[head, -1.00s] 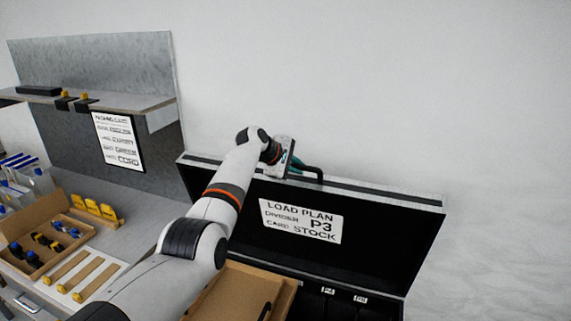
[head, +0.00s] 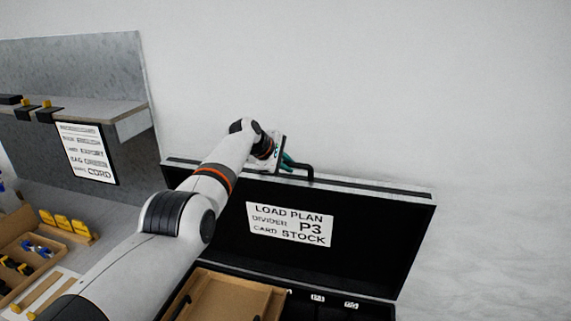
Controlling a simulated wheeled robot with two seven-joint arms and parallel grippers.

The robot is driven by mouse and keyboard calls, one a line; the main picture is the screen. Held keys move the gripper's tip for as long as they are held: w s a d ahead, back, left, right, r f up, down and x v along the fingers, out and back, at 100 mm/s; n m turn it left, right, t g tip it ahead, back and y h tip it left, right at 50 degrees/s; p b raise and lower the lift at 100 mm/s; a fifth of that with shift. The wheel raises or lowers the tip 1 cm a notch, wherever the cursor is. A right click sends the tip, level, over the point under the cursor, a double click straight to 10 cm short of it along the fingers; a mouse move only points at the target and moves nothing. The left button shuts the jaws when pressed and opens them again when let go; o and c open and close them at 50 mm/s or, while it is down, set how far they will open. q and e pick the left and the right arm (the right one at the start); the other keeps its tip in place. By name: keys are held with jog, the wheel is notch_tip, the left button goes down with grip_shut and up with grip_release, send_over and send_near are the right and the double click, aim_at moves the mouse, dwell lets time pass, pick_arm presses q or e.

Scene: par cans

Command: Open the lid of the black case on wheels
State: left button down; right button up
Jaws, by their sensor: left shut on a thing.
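The black case (head: 345,304) is at the lower right, and its lid (head: 368,235) stands raised at the back with its dark inner face toward me. A white load plan card (head: 290,225) is on that inner face. A black handle (head: 307,168) sticks up from the lid's pale top edge. My left gripper (head: 287,162) is shut on the handle, at its left part. The fingertips are partly hidden behind the gripper body. The case's wheels are not in view. My right gripper is not in view.
A cardboard tray (head: 232,297) lies at the case's front left. A workbench with a grey back panel (head: 75,75), a shelf (head: 85,112) and a packing card (head: 87,153) stands left. Another cardboard box (head: 28,240) holds small parts. The wall right of the lid is bare.

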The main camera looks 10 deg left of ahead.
pick_arm(q)
jog(key=shift+s+f, duration=0.1)
jog(key=shift+f, duration=0.3)
jog(key=c, duration=1.4)
grip_release()
jog(key=shift+o, duration=0.2)
jog(key=shift+r, duration=0.15)
